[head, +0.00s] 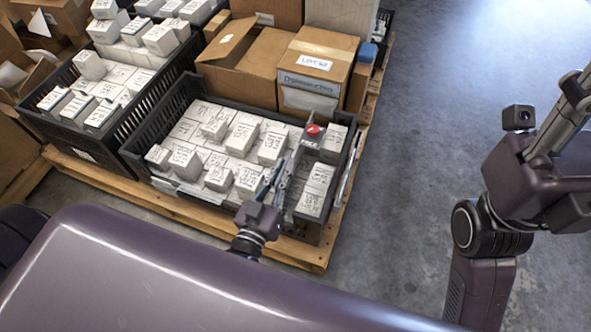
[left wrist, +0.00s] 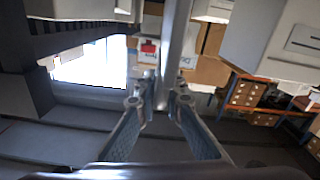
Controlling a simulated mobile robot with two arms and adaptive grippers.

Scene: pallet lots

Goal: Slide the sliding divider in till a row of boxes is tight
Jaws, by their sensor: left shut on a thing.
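The black crate (head: 183,93) stands on the pallet and holds rows of small white boxes (head: 243,138) with handwritten labels, several lying loose on top. The sliding divider (head: 294,165) is a thin grey panel standing across the crate towards its right end. It shows edge-on in the left wrist view (left wrist: 178,35). My left gripper (head: 281,172) reaches over the crate's near wall and is shut on the divider. To the divider's right are more white boxes (head: 314,190) and a red knob (head: 312,130). My right gripper (head: 573,95) is over the floor, its fingers partly cut off.
Another black crate of white boxes (head: 48,113) stands to the left. The wooden pallet's edge (head: 300,252) runs in front. The concrete floor (head: 450,75) to the right is clear.

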